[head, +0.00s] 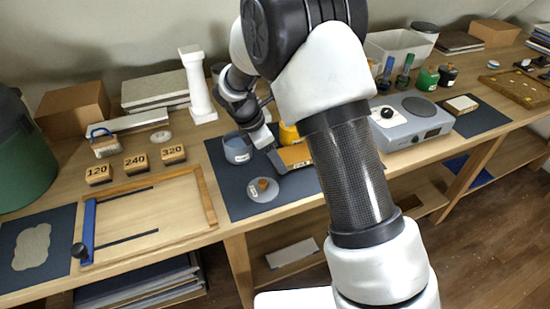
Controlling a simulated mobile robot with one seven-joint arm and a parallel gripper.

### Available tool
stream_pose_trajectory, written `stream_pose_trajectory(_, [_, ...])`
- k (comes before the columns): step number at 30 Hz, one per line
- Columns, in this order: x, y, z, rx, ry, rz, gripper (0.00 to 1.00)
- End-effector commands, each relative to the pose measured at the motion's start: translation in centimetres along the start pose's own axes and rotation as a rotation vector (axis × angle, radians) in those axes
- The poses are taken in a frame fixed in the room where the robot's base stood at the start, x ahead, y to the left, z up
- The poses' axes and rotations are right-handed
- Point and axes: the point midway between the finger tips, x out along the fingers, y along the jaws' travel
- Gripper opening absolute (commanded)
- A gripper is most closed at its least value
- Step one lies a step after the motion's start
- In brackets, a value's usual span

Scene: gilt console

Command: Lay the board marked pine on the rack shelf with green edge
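My gripper (262,137) hangs low over the dark blue mat (235,198) in the middle of the bench. Its fingers are small and partly hidden by my arm, so I cannot tell if they are open or shut. An orange-brown flat piece with a grey end (293,156) lies just right of the gripper; I cannot tell if they touch. No board with a readable pine mark shows. No rack shelf with a green edge can be made out; my arm covers part of the bench.
A grey-blue cup (237,148) and a small lidded dish (263,189) stand on the mat. Sanding blocks (136,164), a wooden frame (207,195) and a white column (197,85) stand left. A grey hotplate (413,118) stands right. Boards (150,285) lie beneath the bench.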

Motion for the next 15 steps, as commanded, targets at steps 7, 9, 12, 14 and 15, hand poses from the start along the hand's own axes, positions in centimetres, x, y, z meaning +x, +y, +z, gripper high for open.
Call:
stream_pose_trajectory(7, [0.45, 0.05, -0.14, 0.002, -0.001, 0.002, 0.33])
stream_pose_trajectory(9, [0.54, 0.04, -0.19, 0.002, -0.001, 0.001, 0.33])
stream_pose_trajectory(12, [0.79, 0.02, -0.30, 0.002, -0.001, 0.001, 0.60])
stream_pose_trajectory(14, [0.73, 0.03, -0.28, 0.002, -0.001, 0.001, 0.70])
stream_pose_trajectory(15, [0.73, 0.02, -0.27, 0.002, -0.001, 0.001, 0.77])
